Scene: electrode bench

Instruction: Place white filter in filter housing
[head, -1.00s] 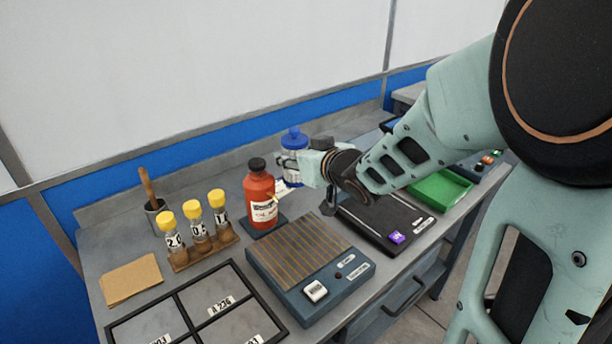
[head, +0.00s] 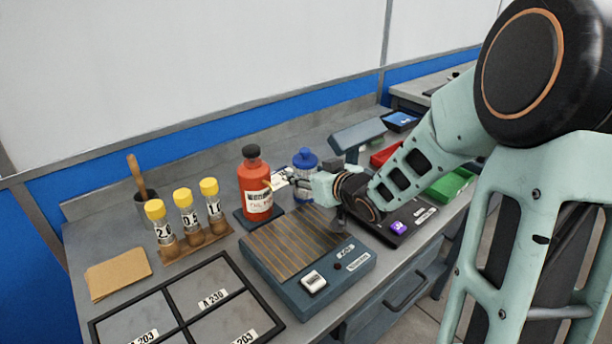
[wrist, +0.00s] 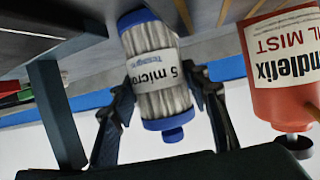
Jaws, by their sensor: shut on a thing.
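The white filter (wrist: 160,80) is a pleated white cylinder with blue ends and a "5 micron" label. In the wrist view it sits between the two fingers of my gripper (wrist: 165,90), which is shut on it. I cannot identify a filter housing in either view.
The red bottle (head: 255,183) stands close left of my gripper, also in the wrist view (wrist: 285,70). A grey-blue stand (head: 357,134) rises behind. A ribbed blue device (head: 300,235) lies in front. Yellow-capped vials (head: 185,215) and a black-framed tray (head: 165,283) are left.

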